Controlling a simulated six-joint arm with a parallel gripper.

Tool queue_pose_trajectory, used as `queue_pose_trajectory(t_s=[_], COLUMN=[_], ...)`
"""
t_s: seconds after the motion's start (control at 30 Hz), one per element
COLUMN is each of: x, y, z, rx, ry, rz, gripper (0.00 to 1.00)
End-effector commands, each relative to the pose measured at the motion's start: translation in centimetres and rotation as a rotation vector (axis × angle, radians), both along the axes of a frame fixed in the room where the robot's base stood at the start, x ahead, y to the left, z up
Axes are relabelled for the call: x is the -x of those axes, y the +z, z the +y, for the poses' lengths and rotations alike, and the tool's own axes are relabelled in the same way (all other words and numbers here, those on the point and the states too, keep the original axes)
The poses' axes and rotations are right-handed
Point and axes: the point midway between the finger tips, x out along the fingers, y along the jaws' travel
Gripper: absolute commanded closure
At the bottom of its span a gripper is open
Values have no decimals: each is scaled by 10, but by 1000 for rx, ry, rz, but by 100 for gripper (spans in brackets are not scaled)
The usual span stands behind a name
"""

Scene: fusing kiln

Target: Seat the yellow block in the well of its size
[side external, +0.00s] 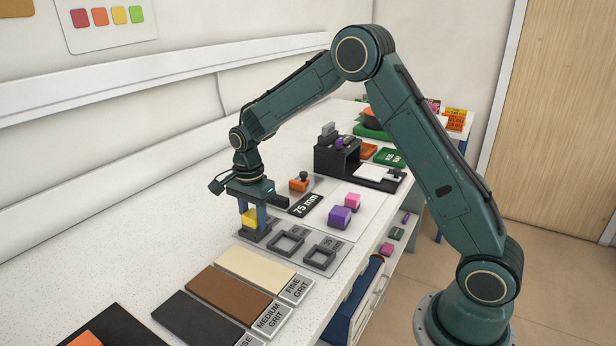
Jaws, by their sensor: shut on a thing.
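My gripper (251,214) points straight down and is shut on the yellow block (249,218). The block is upright between the fingers, at the leftmost of three dark-framed wells (254,235). Its lower part meets the well's frame in the picture. I cannot tell whether it is inside the well or just above it. The middle well (274,241) and the right well (308,254) are empty. All three stand on a grey plate with small labels.
A purple block (339,217) and a pink block (353,201) stand right of my gripper. An orange knobbed piece (299,183) and a "75 mm" plate (305,205) lie behind. Grit slabs (228,294) lie in front. A black device (337,158) stands farther back.

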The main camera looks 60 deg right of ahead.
Motion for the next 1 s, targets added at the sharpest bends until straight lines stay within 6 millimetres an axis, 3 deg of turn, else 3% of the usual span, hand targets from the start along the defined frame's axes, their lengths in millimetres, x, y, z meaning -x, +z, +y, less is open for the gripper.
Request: queue_pose_trajectory(t_s=[0.47,1.0], x=[0,0], y=[-8,1], z=[0,0], rx=[0,0], ry=[0,0], rz=[0,-1], gripper=[84,84])
